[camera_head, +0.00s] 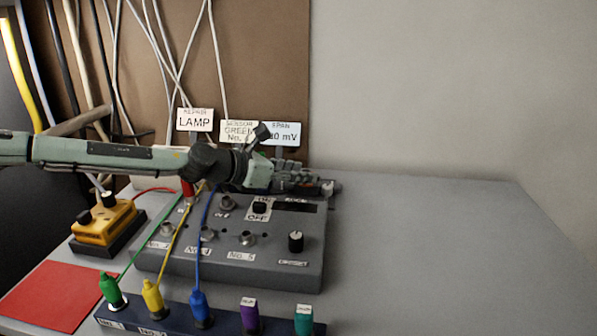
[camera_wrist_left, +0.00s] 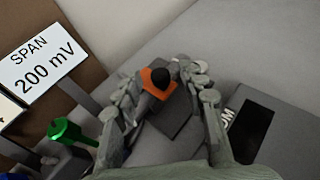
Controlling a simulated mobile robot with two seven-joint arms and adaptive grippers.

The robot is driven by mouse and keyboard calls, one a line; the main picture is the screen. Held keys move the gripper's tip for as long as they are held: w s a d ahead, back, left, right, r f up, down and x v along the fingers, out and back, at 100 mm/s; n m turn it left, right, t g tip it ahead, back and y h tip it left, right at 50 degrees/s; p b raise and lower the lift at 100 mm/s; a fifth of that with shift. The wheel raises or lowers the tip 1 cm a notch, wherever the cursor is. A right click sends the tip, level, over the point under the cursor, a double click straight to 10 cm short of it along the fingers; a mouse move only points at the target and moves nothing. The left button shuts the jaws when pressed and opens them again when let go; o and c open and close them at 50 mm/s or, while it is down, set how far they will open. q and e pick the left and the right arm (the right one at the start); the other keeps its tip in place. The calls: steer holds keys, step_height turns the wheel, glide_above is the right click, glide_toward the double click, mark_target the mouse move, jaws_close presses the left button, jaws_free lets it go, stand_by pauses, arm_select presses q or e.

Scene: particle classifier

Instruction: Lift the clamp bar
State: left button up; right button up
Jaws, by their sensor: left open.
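My left gripper (camera_head: 305,183) reaches in from the left over the back edge of the grey control box (camera_head: 225,265). In the left wrist view the gripper (camera_wrist_left: 172,88) is open, with one finger on each side of a dark grey block (camera_wrist_left: 172,118). A black knob with an orange collar (camera_wrist_left: 157,79) stands at this block between the fingers. I cannot tell for sure which part is the clamp bar; this block and knob may be it. Contact with the fingers cannot be told. In the head view my arm hides this spot. My right gripper is not in view.
Label cards such as LAMP (camera_head: 194,120) stand behind my arm. Green, yellow and blue cables run from plugs on the dark blue strip (camera_head: 175,325). A yellow box (camera_head: 105,222) and red mat (camera_head: 50,296) lie left. The grey table (camera_head: 440,250) is clear at right.

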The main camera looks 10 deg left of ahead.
arm_select(q)
jaws_close()
stand_by(0.3)
steer(key=shift+w, duration=0.1)
steer(key=shift+w+r+n+g, duration=0.5)
steer(key=shift+w+r+g, duration=0.05)
steer(key=shift+r+g, duration=0.25)
steer(key=shift+w+r+n+g+y, duration=0.35)
steer(key=shift+w+n+g, duration=0.2)
steer(key=shift+g, duration=0.4)
steer(key=shift+w+r+n+g+y, duration=0.25)
steer(key=shift+w+r+n+g, duration=0.3)
steer(key=shift+g, duration=0.4)
steer(key=shift+f, duration=0.1)
